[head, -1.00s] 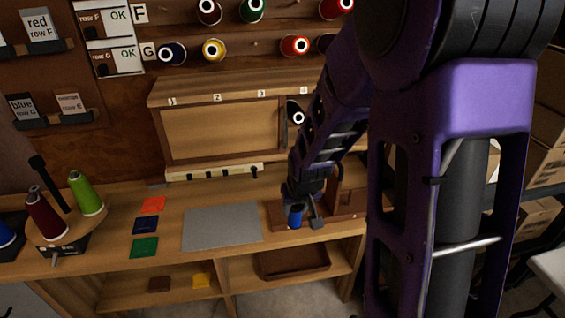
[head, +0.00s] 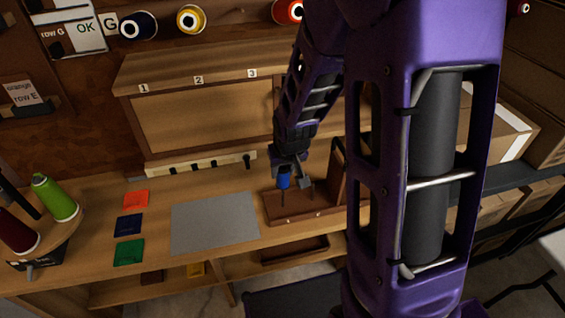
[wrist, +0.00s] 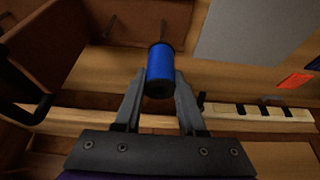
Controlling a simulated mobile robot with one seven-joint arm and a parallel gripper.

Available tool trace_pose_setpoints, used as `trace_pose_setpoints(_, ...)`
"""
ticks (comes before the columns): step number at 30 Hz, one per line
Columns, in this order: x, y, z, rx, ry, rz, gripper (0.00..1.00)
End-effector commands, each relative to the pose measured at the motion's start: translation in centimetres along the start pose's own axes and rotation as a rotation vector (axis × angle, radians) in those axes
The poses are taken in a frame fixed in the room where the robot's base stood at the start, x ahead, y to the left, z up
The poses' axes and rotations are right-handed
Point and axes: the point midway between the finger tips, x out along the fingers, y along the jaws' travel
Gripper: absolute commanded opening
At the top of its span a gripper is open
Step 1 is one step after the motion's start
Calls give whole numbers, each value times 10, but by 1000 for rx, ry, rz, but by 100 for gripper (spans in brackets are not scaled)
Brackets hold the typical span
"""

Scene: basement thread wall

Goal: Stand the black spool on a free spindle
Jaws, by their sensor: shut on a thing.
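My gripper (head: 293,180) is shut on a blue spool with dark ends (head: 284,182), above a brown wooden tray (head: 322,211) on the bench. In the wrist view the blue spool (wrist: 165,70) sits between the two fingertips of my gripper (wrist: 160,82). A thin upright spindle shows just beyond the spool (wrist: 164,28), and another spindle (wrist: 109,25) stands to its left; both look bare. I cannot tell whether the spool is clear of the nearer spindle. No clearly black spool shows; a dark spool (head: 138,26) hangs on the wall.
A grey mat (head: 214,222) lies left of the tray, with orange, blue and green squares beyond it. A tall wooden panel (head: 338,178) stands at the tray's right. A round stand with a green spool (head: 54,198) and a dark red spool is at far left.

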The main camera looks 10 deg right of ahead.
Motion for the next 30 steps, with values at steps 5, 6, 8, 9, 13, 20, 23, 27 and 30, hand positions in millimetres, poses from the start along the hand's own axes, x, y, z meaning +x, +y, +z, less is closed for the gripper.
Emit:
trace_pose_setpoints(5, 18, 0, 8, -1, -2, 0, 0)
trace_pose_setpoints(6, 23, -1, 10, 0, -1, -1, 0)
trace_pose_setpoints(8, 29, 0, 12, 0, -2, 0, 0)
trace_pose_setpoints(9, 32, 0, 14, 0, -2, 0, 0)
trace_pose_setpoints(13, 46, 0, 19, 1, 0, 0, 0)
trace_pose_setpoints(20, 65, 0, 27, 1, 1, 0, 0)
trace_pose_setpoints(23, 70, 0, 29, 1, 1, 0, 0)
trace_pose_setpoints(27, 73, 0, 30, 1, 1, 0, 0)
trace_pose_setpoints(30, 74, 0, 30, 1, 1, 0, 0)
